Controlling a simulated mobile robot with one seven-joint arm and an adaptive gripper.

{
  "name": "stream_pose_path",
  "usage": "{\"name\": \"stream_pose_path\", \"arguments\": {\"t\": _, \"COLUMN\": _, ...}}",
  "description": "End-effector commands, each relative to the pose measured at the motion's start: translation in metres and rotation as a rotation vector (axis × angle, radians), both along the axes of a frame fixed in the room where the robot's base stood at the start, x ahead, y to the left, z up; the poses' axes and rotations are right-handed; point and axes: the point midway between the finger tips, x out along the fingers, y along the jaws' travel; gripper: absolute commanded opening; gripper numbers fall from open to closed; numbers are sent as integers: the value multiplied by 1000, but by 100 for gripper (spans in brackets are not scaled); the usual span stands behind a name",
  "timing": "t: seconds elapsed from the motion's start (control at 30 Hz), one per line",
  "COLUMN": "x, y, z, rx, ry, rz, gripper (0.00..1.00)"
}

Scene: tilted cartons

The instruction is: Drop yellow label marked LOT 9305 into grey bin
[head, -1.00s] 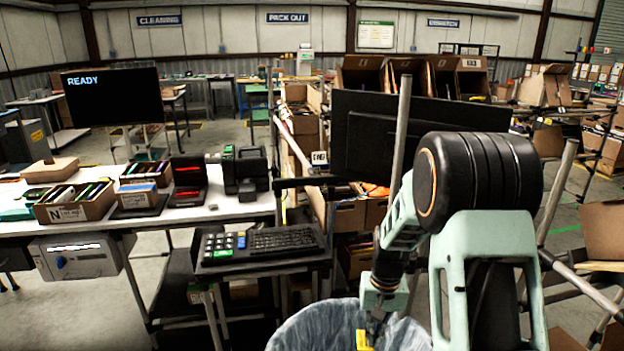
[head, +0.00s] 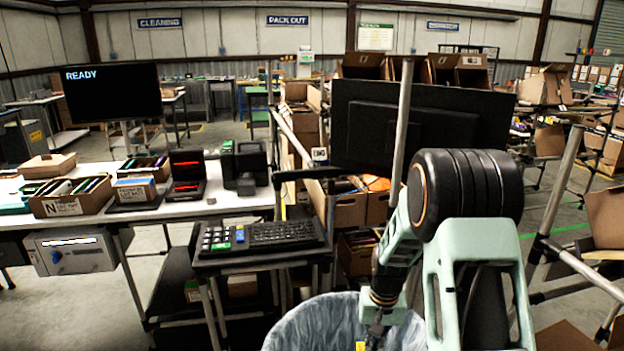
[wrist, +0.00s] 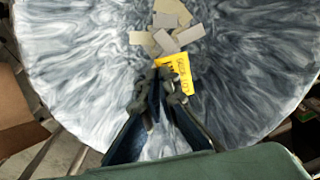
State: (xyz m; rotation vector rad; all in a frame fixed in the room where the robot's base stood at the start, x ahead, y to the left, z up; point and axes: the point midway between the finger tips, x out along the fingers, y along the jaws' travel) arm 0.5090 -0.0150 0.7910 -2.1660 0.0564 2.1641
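The grey bin (head: 310,325) stands at the bottom of the head view, lined with crumpled translucent plastic. Its lining (wrist: 80,60) fills most of the wrist view. My gripper (wrist: 167,84) points down into the bin, its fingers closed together at the tips. The yellow label (wrist: 182,70) is pinched at the fingertips, with dark print too small to read surely. In the head view only a small piece of the label (head: 360,346) shows at the bottom edge. Several beige and grey labels (wrist: 168,38) lie below, deep in the bin.
A keyboard (head: 270,235) on a small stand is left of the bin. A white table (head: 240,200) with boxes of cards is farther left. A dark monitor (head: 430,125) and metal posts stand behind my arm. Brown cartons (head: 605,235) are at right.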

Motion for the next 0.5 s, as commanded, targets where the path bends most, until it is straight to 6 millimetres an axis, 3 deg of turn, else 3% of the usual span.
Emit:
{"name": "stream_pose_path", "arguments": {"t": 0.1, "x": 0, "y": 0, "z": 1, "rx": 0, "ry": 0, "rz": 0, "gripper": 0}}
{"name": "stream_pose_path", "arguments": {"t": 0.33, "x": 0, "y": 0, "z": 1, "rx": 0, "ry": 0, "rz": 0, "gripper": 25}}
{"name": "stream_pose_path", "arguments": {"t": 0.5, "x": 0, "y": 0, "z": 1, "rx": 0, "ry": 0, "rz": 0, "gripper": 25}}
